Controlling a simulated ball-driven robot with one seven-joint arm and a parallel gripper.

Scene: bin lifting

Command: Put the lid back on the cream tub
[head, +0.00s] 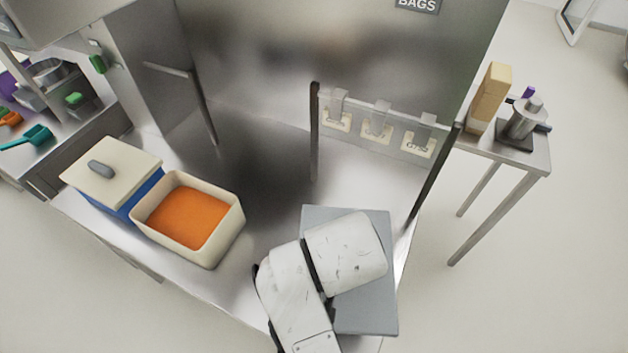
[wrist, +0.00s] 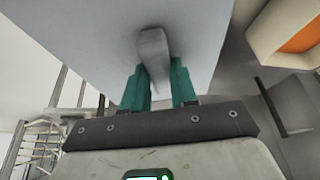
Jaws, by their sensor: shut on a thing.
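The cream tub (head: 222,236) stands open on the steel counter in the head view, with orange contents inside. A corner of it also shows at the top right of the wrist view (wrist: 262,38). My gripper (wrist: 159,68) has green fingers, shut on the grey handle (wrist: 153,44) of a flat grey lid (wrist: 95,35). In the head view the grey lid (head: 365,318) is right of the cream tub, partly hidden under my white arm. I cannot tell whether it touches the counter. My fingers are hidden in the head view.
A blue tub (head: 120,206) with a cream lid (head: 128,163) and grey handle stands against the cream tub's left side. A rack with hanging tags (head: 377,128) stands behind the grey lid. A side table (head: 535,160) is at right. Counter between cream tub and grey lid is clear.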

